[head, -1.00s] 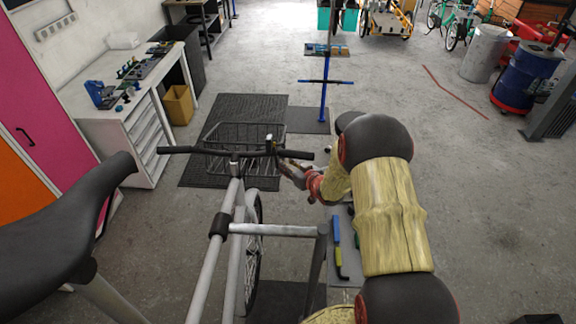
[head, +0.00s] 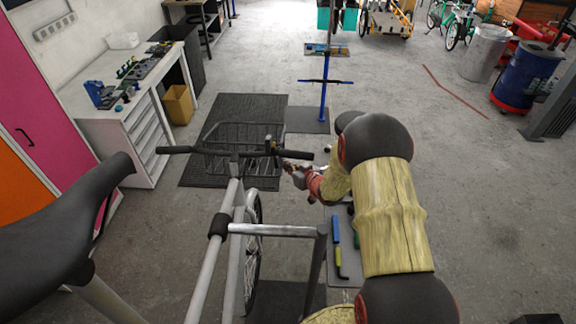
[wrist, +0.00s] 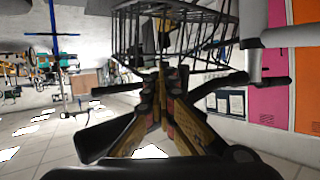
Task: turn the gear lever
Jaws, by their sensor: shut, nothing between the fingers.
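The white bike's black handlebar (head: 205,150) crosses the head view, with a small upright dark part (head: 268,147) on its right half. This may be the gear lever, but it is too small to be sure. My gripper (head: 285,165) is just below the right half of the handlebar, close to that part. In the wrist view, my gripper (wrist: 162,76) has its fingers together at the tips, with nothing seen between them. The tips overlap the bar and basket area there, so I cannot tell whether they touch the lever.
The wire basket (head: 228,138) is just beyond the handlebar. The bike's saddle (head: 60,220) is at the near left. A blue stand (head: 323,100) stands farther ahead. A white workbench (head: 130,105) is on the left.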

